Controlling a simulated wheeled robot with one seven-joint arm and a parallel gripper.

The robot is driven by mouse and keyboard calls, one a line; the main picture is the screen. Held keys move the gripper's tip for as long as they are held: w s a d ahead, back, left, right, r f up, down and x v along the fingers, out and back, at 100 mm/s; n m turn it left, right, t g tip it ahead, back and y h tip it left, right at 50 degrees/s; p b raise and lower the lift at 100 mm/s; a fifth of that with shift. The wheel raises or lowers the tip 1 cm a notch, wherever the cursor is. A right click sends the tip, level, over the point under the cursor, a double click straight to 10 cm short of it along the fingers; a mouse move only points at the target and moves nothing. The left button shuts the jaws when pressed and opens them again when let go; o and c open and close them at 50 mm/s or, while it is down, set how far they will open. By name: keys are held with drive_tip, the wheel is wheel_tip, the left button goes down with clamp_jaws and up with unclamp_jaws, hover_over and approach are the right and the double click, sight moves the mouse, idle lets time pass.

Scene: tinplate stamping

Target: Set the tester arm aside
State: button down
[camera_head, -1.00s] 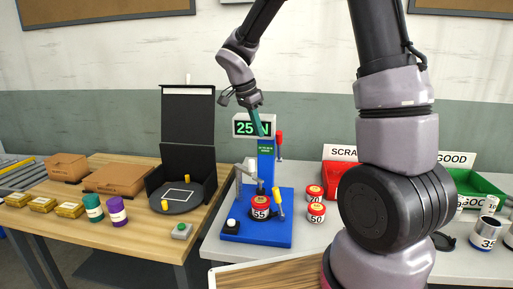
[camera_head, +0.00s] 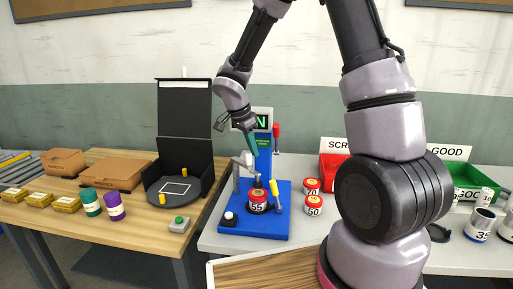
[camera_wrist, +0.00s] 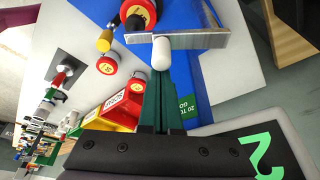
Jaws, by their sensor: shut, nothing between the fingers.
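The tester (camera_head: 274,220) is a blue stand with a blue column and a display at its top, partly hidden by my gripper. Its grey tester arm (camera_head: 243,162) reaches over a red-topped can marked 55 (camera_head: 258,205) on the base. In the wrist view the tester arm (camera_wrist: 205,39) is a flat grey bar with a white rounded knob (camera_wrist: 162,52). My gripper (camera_head: 253,149) is shut and empty, its teal fingers pointing down just above the arm. In the wrist view the fingertips (camera_wrist: 160,78) are close to the knob; I cannot tell whether they touch.
Red cans (camera_head: 312,206) stand right of the tester, before a red SCRAP bin (camera_head: 331,168) and a green GOOD bin (camera_head: 456,180). A red-tipped lever (camera_head: 276,132) rises beside the column. The wooden table (camera_head: 140,231) at left holds a black box (camera_head: 185,125) and several tins.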

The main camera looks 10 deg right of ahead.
drive_tip(key=shift+s+a+m, duration=0.25)
drive_tip(key=shift+a+m, duration=0.1)
drive_tip(key=shift+m, duration=0.15)
idle(0.3)
drive_tip(key=shift+s+a+m+g, duration=0.15)
drive_tip(key=shift+a+m+g, duration=0.1)
drive_tip(key=shift+m+g, duration=0.2)
drive_tip(key=shift+s+a+m+g, duration=0.2)
drive_tip(key=shift+a+m+g, duration=0.25)
drive_tip(key=shift+a+m, duration=0.75)
drive_tip(key=shift+s+a+m+g, duration=0.15)
drive_tip(key=shift+a+m+g, duration=0.35)
drive_tip(key=shift+m, duration=1.25)
drive_tip(key=shift+s+a+m+g, duration=0.2)
drive_tip(key=shift+a+m+g, duration=0.2)
drive_tip(key=shift+a+m, duration=0.85)
drive_tip(key=shift+d+m, duration=0.25)
